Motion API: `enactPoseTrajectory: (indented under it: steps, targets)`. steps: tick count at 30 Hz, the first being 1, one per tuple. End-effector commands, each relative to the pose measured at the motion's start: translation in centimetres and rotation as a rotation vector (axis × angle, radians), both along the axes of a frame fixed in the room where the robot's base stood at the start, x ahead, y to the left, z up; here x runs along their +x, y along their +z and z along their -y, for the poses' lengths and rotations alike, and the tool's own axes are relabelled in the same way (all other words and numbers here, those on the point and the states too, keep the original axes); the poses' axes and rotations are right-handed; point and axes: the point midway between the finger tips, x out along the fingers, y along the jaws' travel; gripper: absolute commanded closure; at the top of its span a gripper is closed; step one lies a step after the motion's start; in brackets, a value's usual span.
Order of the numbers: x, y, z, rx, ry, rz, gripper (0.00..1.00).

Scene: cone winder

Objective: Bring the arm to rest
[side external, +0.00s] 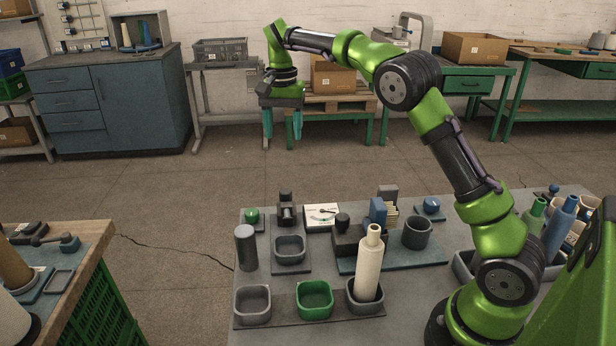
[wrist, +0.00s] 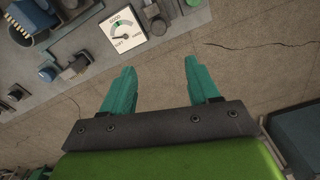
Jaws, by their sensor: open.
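My gripper (side external: 283,125) hangs high at the upper left of my raised arm in the side external view, fingers pointing down. It is well above the grey work table (side external: 250,318) and apart from everything on it. In the wrist view, my gripper (wrist: 156,85) shows two teal fingers spread wide with only brown floor between them. It is open and empty.
On the table stand a cream cone-shaped tube (side external: 368,268) in a dark cup, a green cup (side external: 314,298), a grey cup (side external: 252,302), a dark cylinder (side external: 246,247) and a white dial gauge (side external: 322,216). A blue cabinet (side external: 110,105) stands behind. The air around my gripper is free.

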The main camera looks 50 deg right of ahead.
Motion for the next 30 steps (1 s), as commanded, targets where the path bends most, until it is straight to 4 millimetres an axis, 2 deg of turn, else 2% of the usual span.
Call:
enactPoseTrajectory:
  steps: [6,8,11,14,17,23,30]
  targets:
    - [0.4,-0.2,0.3,-0.015,0.034,0.019,0.4]
    - [0.3,-1.6,0.5,-0.018,0.072,0.01,0.4]
    - [-0.9,-2.3,0.3,-0.009,0.144,0.028,0.4]
    - [-3.0,-1.8,-0.5,0.008,0.228,0.078,0.4]
    - [-5.8,-0.8,-1.9,0.025,0.313,0.146,0.4]
    - [-12.8,0.8,-5.3,0.036,0.468,0.302,0.4]
    - [-21.6,0.6,-8.7,0.007,0.605,0.482,0.4]
